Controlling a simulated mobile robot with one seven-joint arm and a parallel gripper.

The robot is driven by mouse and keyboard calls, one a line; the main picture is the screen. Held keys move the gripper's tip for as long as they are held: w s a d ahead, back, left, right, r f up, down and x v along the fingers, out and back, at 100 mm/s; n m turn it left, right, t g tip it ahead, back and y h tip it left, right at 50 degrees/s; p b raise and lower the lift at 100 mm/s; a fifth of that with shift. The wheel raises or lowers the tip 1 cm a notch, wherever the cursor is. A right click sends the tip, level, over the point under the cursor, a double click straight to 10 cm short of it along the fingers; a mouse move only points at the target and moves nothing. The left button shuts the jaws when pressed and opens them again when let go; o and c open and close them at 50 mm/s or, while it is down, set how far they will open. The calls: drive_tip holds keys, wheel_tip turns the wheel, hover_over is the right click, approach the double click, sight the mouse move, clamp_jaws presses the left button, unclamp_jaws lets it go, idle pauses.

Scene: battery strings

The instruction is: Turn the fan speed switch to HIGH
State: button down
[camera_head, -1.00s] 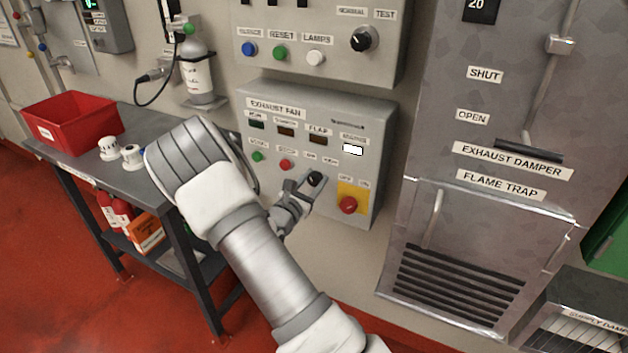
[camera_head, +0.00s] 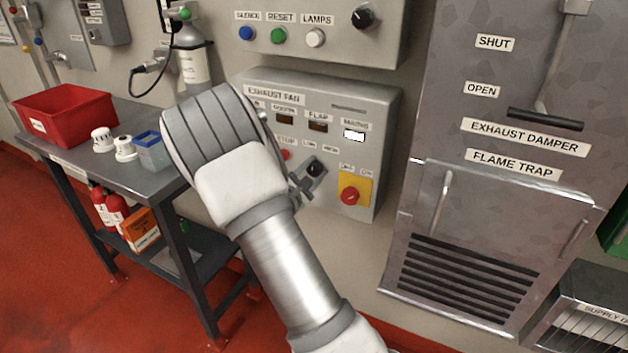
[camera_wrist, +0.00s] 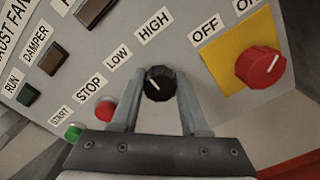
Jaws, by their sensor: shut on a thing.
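The fan speed switch is a round black knob (camera_wrist: 158,83) on the grey exhaust fan panel (camera_head: 376,118), with LOW and HIGH labels above it in the wrist view. A short white line marks its face; I cannot tell for sure which label it points to. In the wrist view my gripper (camera_wrist: 160,98) has one finger on each side of the knob and is shut on it. In the head view the knob (camera_head: 314,168) shows beside the gripper tip, and my arm hides most of the gripper.
A red rotary switch (camera_head: 349,195) on a yellow plate is close to the right of the knob. A red stop button (camera_wrist: 106,109) and a green start button (camera_wrist: 73,131) are to the left. A bench with a red bin (camera_head: 68,112) stands left; the exhaust damper handle (camera_head: 545,119) is right.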

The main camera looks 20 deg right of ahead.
drive_tip(key=m+b, duration=0.4)
drive_tip(key=b, duration=0.1)
drive_tip(key=shift+f, duration=0.3)
drive_tip(key=m+b, duration=0.1)
drive_tip(key=b, duration=0.1)
drive_tip(key=shift+r+m+b, duration=0.15)
drive_tip(key=shift+m+b, duration=0.15)
drive_tip(key=shift+b, duration=0.1)
drive_tip(key=shift+r, duration=0.1)
drive_tip(key=shift+c, duration=2.1)
unclamp_jaws()
drive_tip(key=p+v, duration=0.2)
drive_tip(key=v, duration=1.5)
drive_tip(key=shift+s+p, duration=0.2)
drive_tip(key=shift+p, duration=0.15)
drive_tip(key=shift+a, duration=0.1)
